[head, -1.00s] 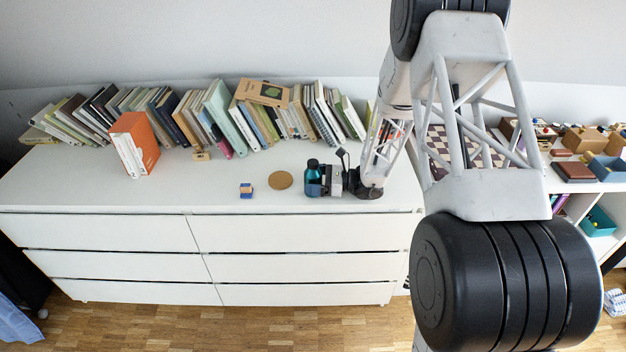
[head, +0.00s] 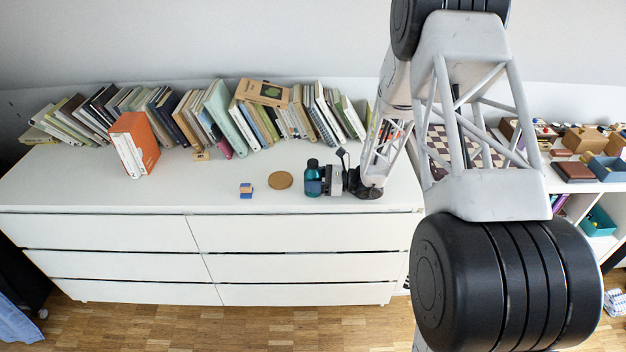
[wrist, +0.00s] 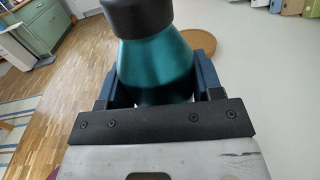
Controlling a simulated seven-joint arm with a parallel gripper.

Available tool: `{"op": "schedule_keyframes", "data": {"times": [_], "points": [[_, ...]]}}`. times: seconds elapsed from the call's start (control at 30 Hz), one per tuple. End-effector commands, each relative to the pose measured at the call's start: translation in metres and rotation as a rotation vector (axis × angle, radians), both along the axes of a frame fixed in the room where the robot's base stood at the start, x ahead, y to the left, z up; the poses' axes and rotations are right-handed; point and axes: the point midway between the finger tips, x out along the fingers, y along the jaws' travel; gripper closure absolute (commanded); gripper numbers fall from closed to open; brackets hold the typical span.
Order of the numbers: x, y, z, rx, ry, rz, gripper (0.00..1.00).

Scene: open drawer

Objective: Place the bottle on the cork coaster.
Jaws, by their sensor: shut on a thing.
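The bottle (head: 313,178) is teal with a black cap and stands upright at the dresser top, right of the coaster. The bottle also fills the middle of the wrist view (wrist: 155,65). My gripper (head: 318,187) reaches in from the right and is shut on the bottle, with a dark blue finger on each side of it in the wrist view (wrist: 155,88). The round cork coaster (head: 280,180) lies flat and bare to the left of the bottle, apart from it. In the wrist view the coaster (wrist: 199,42) shows partly behind the bottle. Whether the bottle touches the dresser top is hard to tell.
A small blue and orange block (head: 246,191) lies left of the coaster on the white dresser (head: 200,187). A row of books (head: 215,115) leans along the back, with an orange book (head: 135,143) standing forward. The top's left front is clear.

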Motion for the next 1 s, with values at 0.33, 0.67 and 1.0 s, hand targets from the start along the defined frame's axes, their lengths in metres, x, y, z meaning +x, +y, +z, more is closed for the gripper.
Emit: {"op": "schedule_keyframes", "data": {"times": [0.33,0.67,1.0], "points": [[0.001,0.0,0.017,0.0,-0.003,0.0,0.83],[0.0,0.0,0.062,0.0,-0.005,0.0,0.83],[0.0,0.0,0.13,0.0,-0.005,0.0,0.83]]}}
